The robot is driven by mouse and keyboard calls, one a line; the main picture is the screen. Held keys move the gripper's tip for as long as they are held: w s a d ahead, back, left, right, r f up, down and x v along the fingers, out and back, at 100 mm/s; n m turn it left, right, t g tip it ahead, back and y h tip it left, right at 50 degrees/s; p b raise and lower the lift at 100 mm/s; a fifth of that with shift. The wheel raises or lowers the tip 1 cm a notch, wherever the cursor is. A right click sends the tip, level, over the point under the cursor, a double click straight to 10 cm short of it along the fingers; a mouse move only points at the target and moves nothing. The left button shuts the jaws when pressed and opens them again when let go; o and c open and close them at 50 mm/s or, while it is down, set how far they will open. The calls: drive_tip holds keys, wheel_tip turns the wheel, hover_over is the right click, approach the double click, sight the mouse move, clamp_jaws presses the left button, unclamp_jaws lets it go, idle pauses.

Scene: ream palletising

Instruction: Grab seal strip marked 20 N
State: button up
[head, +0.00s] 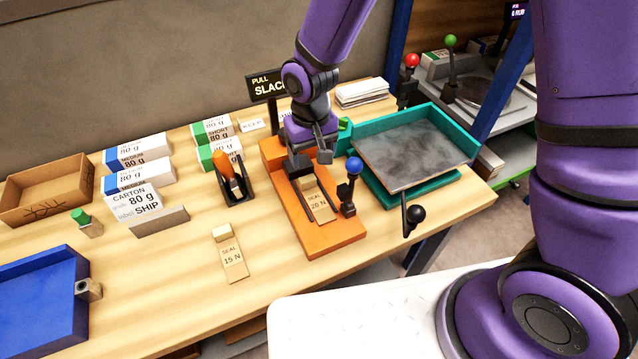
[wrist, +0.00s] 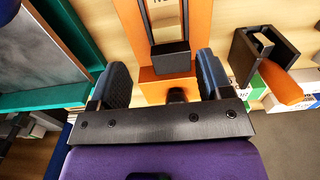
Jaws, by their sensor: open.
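The seal strip marked 20 N (head: 317,207) is a tan strip lying along the orange fixture (head: 335,242), its far end close to a black block (head: 299,166). In the wrist view only a little of the strip (wrist: 164,14) shows at the top, between dark rails beyond the black block (wrist: 170,57). My gripper (head: 312,154) is above the far end of the orange fixture, beyond the strip. Its two dark fingers (wrist: 162,80) are spread wide with nothing held between them. Another tan strip, marked 15 N (head: 233,262), lies on the bench to the left.
A blue-knobbed lever (head: 352,180) stands at the fixture's right side. A teal tray (head: 375,189) with a grey plate lies to the right. A black holder with an orange-handled tool (head: 233,183) stands to the left. The bench front between the strips is clear.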

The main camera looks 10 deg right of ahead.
sight(309, 181)
wheel_tip(309, 181, down, 4)
drive_tip(key=shift+f, duration=0.25)
drive_tip(key=shift+a+f, duration=0.25)
drive_tip(key=shift+f, duration=1.05)
drive_tip(key=shift+a+f, duration=0.2)
drive_tip(key=shift+f, duration=1.1)
drive_tip(key=c, duration=1.1)
drive_tip(key=shift+o, duration=0.2)
drive_tip(key=shift+r, duration=0.1)
